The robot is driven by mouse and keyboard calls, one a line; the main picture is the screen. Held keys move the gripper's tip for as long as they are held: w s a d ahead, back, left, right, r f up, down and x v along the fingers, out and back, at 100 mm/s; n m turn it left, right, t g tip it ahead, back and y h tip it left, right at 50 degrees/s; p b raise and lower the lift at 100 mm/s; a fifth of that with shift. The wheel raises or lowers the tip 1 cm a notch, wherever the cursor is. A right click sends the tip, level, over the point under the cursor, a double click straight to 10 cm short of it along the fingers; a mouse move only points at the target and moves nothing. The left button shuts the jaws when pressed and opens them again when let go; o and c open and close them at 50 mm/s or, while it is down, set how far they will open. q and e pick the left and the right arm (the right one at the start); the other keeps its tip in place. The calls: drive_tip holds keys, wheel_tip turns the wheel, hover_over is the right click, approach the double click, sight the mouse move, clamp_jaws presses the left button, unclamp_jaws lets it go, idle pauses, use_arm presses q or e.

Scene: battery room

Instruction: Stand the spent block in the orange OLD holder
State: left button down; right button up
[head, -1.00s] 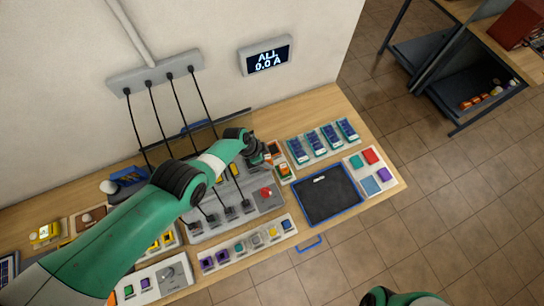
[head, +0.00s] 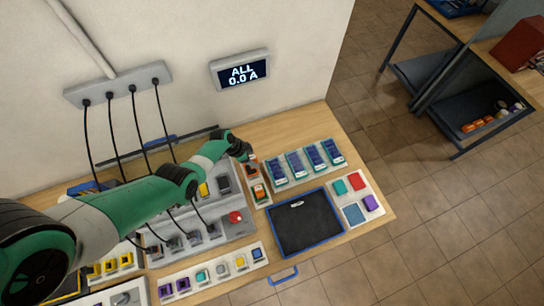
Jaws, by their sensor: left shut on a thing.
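My left arm reaches in from the left. Its gripper (head: 243,154) is at the back of the bench, close beside and behind a narrow pale plate with orange parts. The nearer orange holder (head: 260,191) stands on that plate. My left gripper is shut on a small block, taken as the spent block; its fingers and wrist hide most of it. I cannot tell whether the block touches a holder. My right gripper is not in view.
Several blue-faced blocks (head: 294,164) stand in a row right of the orange plate. A blue-rimmed dark tray (head: 306,246) lies in front. A grey panel with a red button (head: 235,217) and cables is left. A wall display (head: 241,70) reads "ALL 0.0 A".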

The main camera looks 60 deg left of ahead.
use_arm(q)
drive_tip(key=shift+s+a+f, duration=0.3)
drive_tip(key=shift+s+a, duration=0.1)
drive_tip(key=shift+s, duration=0.2)
drive_tip(key=f+b, duration=0.3)
drive_tip(key=b, duration=0.1)
drive_tip(key=f+b, duration=0.2)
drive_tip(key=shift+a+f, duration=0.25)
drive_tip(key=shift+f, duration=0.1)
drive_tip(key=shift+f+b, duration=0.65)
idle(0.5)
drive_tip(key=shift+c, duration=2.2)
unclamp_jaws()
drive_tip(key=shift+s, duration=0.1)
